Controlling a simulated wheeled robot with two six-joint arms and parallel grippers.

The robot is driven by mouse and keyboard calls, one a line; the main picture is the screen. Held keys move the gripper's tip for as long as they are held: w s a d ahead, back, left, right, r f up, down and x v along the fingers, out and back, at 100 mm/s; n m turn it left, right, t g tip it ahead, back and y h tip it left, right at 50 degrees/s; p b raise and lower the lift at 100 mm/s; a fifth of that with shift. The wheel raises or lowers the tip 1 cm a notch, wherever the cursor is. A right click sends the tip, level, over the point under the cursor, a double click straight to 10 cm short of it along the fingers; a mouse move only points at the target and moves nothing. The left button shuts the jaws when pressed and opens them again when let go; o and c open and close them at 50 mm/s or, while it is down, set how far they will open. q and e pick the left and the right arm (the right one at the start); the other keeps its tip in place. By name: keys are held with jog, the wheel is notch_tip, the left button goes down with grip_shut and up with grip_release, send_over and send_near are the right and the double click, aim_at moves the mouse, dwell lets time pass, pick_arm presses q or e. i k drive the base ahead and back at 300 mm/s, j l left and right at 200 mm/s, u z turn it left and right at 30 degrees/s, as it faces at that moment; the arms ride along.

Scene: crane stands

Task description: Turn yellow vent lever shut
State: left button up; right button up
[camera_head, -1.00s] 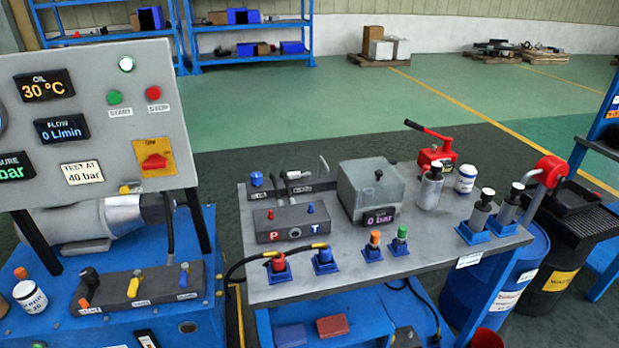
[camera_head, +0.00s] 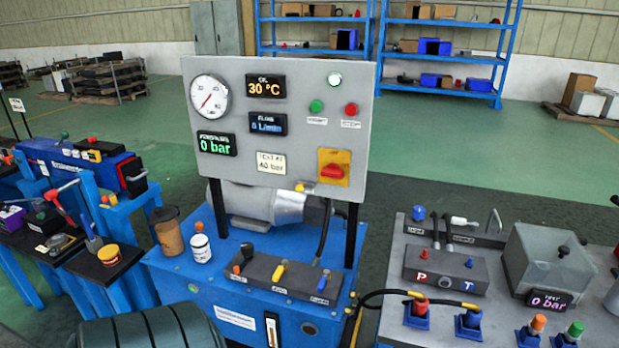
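A dark valve block (camera_head: 265,282) lies on top of the blue power unit (camera_head: 215,265). A yellow lever (camera_head: 279,272) stands at the middle of the block, tilted slightly, with a small label below that is too small to read. A black lever with an orange part (camera_head: 246,252) is at its left end and a blue-tipped lever (camera_head: 323,281) at its right end. Whether the yellow lever is open or shut is not clear. Neither of my grippers shows in the view.
A grey gauge panel (camera_head: 225,165) rises behind the block; its pressure display reads 0 bar. A brown cup (camera_head: 168,232) and a white bottle (camera_head: 200,245) stand left of the block. A grey test bench (camera_head: 450,318) is at right. A dark ribbed shape blocks the bottom left.

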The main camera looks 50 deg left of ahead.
aim_at(279, 272)
jog(key=u, duration=1.9)
